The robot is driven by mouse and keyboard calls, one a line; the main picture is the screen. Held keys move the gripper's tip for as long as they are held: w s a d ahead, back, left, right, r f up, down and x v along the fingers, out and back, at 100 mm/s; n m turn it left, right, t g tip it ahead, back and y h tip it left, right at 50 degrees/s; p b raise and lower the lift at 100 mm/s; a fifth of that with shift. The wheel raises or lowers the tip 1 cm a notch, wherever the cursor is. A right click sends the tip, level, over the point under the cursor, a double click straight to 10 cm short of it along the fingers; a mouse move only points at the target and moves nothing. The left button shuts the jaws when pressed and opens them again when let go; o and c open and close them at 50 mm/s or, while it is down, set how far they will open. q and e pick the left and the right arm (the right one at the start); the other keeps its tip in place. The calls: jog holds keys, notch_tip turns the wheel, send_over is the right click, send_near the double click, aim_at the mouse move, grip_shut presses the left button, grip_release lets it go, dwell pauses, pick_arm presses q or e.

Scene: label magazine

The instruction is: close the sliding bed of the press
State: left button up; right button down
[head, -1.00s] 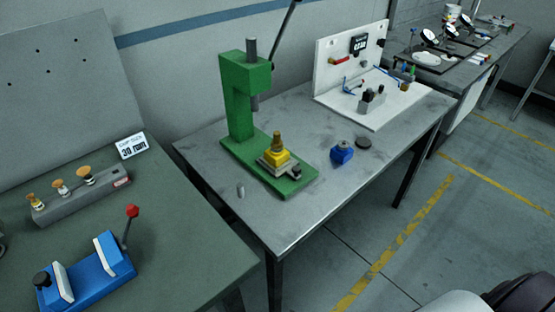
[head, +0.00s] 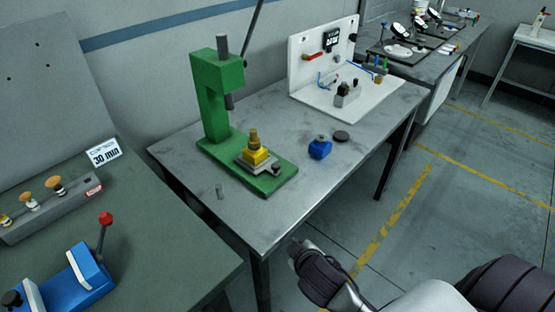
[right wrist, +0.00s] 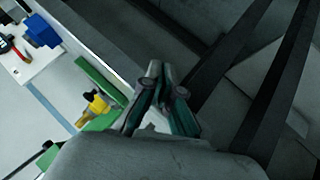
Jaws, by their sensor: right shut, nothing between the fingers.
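The green press (head: 222,95) stands on the grey table, its grey ram (head: 229,100) pointing down. Its grey sliding bed (head: 262,170) sits on the green base, forward of the ram and not under it, with a dark knob at the front end. A yellow block (head: 255,157) with a brass stack on top rests on the bed. The press (right wrist: 97,80) and the yellow piece (right wrist: 97,103) also show in the right wrist view. My right gripper (right wrist: 160,76) is shut and empty, apart from the press. In the head view my right arm is at bottom right. My left gripper is out of view.
A blue object (head: 320,148) and a dark disc (head: 341,137) lie right of the press. A small grey cylinder (head: 220,191) stands left of it. A white fixture (head: 330,60) stands behind. A blue clamp fixture (head: 68,283) is on the left bench. The table's front right is clear.

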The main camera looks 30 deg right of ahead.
jog(key=w+r+t, duration=0.1)
jog(key=r, duration=0.2)
jog(key=w+r+n+t, duration=0.1)
jog(key=w+r+t, duration=0.1)
jog(key=r, duration=0.1)
jog(key=w+r+n+t, duration=0.1)
jog(key=w+r, duration=0.1)
jog(key=r, duration=0.2)
jog(key=shift+w+d, duration=0.1)
jog(key=shift+w, duration=0.15)
jog(key=w+a+r+n+t+y, duration=0.35)
jog(key=r+n, duration=0.25)
jog(key=n, duration=0.2)
jog(key=w+a+r+n+t+y, duration=0.25)
jog(key=w+r+n+y, duration=0.2)
jog(key=r+n, duration=0.25)
jog(key=n+g+h, duration=0.2)
jog(key=n+g, duration=0.9)
jog(key=n, duration=0.7)
send_near(271, 160)
jog(key=p+x, duration=0.1)
jog(key=x, duration=0.5)
jog(key=shift+a+f+p, duration=0.1)
jog(key=shift+f+p, duration=0.05)
jog(key=shift+p, duration=0.25)
